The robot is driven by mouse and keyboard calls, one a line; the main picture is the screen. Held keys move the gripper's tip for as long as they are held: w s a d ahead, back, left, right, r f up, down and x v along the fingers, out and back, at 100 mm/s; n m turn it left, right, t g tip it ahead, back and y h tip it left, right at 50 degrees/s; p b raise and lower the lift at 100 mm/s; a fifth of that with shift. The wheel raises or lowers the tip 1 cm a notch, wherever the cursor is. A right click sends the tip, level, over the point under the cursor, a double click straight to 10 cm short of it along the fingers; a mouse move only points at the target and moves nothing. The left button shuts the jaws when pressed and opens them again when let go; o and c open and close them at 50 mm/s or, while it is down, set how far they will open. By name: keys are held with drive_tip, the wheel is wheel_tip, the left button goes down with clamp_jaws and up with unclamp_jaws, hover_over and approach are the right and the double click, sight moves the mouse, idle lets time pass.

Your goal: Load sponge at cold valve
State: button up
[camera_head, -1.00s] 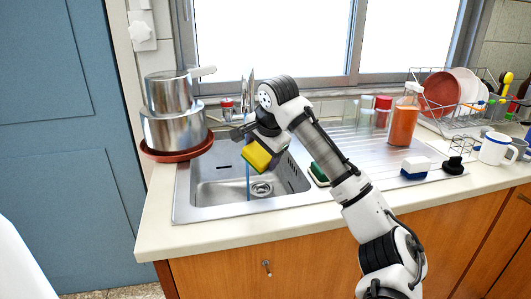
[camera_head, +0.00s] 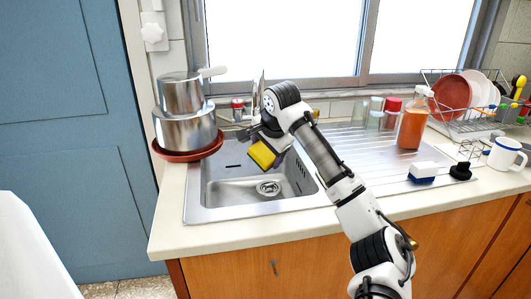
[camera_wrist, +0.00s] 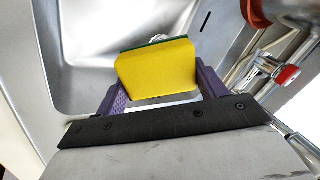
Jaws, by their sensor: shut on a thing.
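My gripper (camera_head: 268,143) is shut on a yellow sponge (camera_head: 262,155) with a green backing and holds it above the sink basin (camera_head: 235,190). In the wrist view, the sponge (camera_wrist: 158,70) sits between the two purple fingers of my gripper (camera_wrist: 160,88). The metal tap (camera_head: 261,88) stands behind my gripper, partly hidden by it. A red-topped valve (camera_head: 237,103) shows left of the tap, and a red valve handle (camera_wrist: 287,75) shows at the right of the wrist view. I cannot make out a separate cold valve; my arm covers part of the tap area.
Stacked pots (camera_head: 185,128) on a red-brown dish (camera_head: 205,151) stand left of the sink. The drainboard (camera_head: 352,145) on the right has free room. A soap bottle (camera_head: 412,125), a blue-white brush (camera_head: 422,172), a white mug (camera_head: 505,153) and a dish rack (camera_head: 468,125) stand beyond it.

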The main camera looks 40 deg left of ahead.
drive_tip(key=shift+d, duration=0.1)
drive_tip(key=s+d+b, duration=0.1)
drive_tip(key=s+d, duration=0.3)
drive_tip(key=d, duration=0.2)
drive_tip(key=shift+s+d+b, duration=0.2)
drive_tip(key=shift+d+b, duration=0.05)
drive_tip(key=shift+b, duration=0.15)
drive_tip(key=shift+r, duration=0.1)
idle(1.2)
drive_tip(key=s+d+r+p, duration=0.2)
drive_tip(key=d+r+p, duration=0.1)
drive_tip(key=d+p, duration=0.1)
drive_tip(key=shift+s+r, duration=0.35)
drive_tip(key=shift+r, duration=0.05)
drive_tip(key=shift+d, duration=0.1)
idle(0.7)
